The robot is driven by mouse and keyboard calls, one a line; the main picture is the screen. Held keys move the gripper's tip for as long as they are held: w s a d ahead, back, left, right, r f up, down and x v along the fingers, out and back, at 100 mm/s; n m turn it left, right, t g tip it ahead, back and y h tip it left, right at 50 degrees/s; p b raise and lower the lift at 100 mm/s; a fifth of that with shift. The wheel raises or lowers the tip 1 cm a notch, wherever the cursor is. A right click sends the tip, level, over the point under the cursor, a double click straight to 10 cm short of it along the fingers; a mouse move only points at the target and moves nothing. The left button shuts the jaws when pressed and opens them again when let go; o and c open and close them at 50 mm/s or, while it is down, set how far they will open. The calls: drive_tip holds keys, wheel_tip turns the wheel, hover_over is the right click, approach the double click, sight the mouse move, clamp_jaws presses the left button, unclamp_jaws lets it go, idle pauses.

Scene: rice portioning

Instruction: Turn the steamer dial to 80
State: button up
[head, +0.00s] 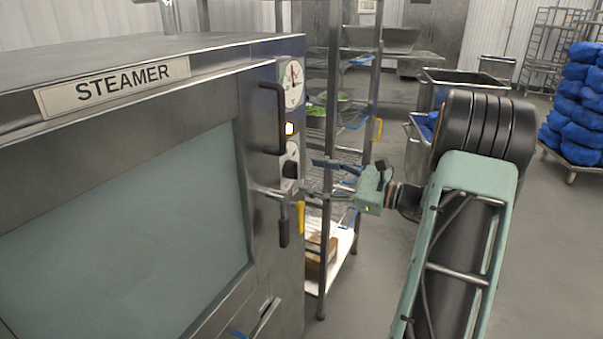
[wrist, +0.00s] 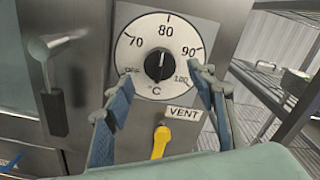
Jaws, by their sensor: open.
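The steamer (head: 130,200) is a large steel cabinet at the left of the head view. Its dial (wrist: 130,50) is a white disc marked OFF, 70, 80, 90, 100 and °C, with a black knob (wrist: 159,67) in the middle. The knob's white mark points about straight up, towards 80. In the head view the knob (head: 290,169) shows on the steamer's right front edge. My gripper (wrist: 165,82) is open, its two blue-grey fingers on either side of the dial, tips near the disc's lower edges. I cannot tell if they touch anything. The knob stands between the fingers.
A yellow vent lever (wrist: 161,141) sits below the dial under a VENT label (wrist: 183,113). A dark door handle (wrist: 50,85) is left of the dial. A round gauge (head: 292,85) is above. A wire rack (head: 331,120) stands right behind the steamer.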

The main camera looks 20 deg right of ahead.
drive_tip(key=v, duration=0.7)
idle(0.3)
